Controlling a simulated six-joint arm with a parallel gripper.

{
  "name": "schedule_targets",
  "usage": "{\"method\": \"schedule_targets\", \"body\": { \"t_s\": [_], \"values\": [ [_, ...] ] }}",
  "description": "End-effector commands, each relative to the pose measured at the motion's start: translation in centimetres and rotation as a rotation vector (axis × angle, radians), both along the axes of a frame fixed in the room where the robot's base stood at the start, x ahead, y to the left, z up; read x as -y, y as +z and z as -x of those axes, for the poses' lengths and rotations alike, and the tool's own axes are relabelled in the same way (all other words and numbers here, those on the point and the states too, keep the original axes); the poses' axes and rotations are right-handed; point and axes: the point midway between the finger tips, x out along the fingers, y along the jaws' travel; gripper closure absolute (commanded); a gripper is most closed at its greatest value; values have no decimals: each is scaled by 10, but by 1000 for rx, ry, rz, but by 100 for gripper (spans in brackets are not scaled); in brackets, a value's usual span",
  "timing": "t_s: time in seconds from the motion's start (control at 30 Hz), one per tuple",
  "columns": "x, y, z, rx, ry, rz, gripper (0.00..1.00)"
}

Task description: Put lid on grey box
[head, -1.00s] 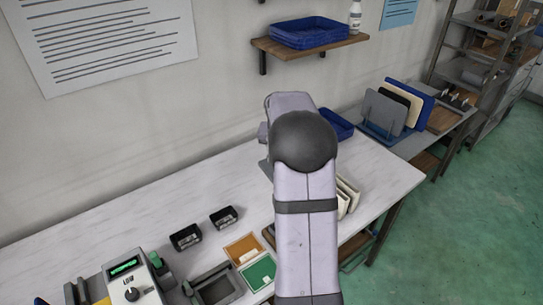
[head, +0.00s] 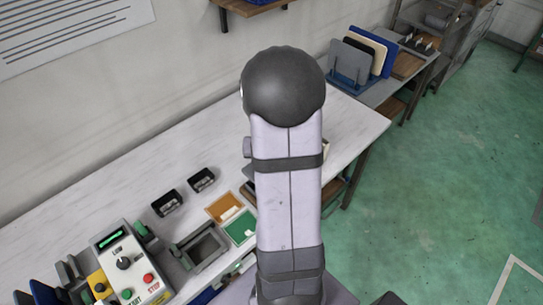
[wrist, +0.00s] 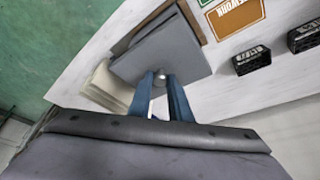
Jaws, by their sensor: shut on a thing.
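The grey box (head: 199,248) is an open, dark-framed box near the front of the white table in the head view, left of my arm. In the wrist view, the grey lid (wrist: 185,52) is a flat plate with a small round knob. My gripper (wrist: 160,82) has its blue fingers shut on that knob, and the lid lies below them. I cannot tell whether the lid is clear of what is under it. The box cannot be made out in the wrist view. My arm hides the gripper and lid in the head view.
Orange (head: 224,207) and green (head: 240,227) cards lie beside the box. A control panel (head: 128,264) stands to its left. Black bins (head: 167,203) are behind. Cream panels (wrist: 109,88) sit beside the lid. A rack of boards (head: 359,57) stands on the far table.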

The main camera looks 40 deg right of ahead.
Motion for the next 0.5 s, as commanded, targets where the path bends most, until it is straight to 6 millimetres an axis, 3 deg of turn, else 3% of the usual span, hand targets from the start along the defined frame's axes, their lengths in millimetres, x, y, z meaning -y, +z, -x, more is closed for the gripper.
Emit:
{"method": "schedule_targets", "body": {
  "t_s": [0.5],
  "values": [
    [3,0,-9,-2,14,0,100]
  ]
}}
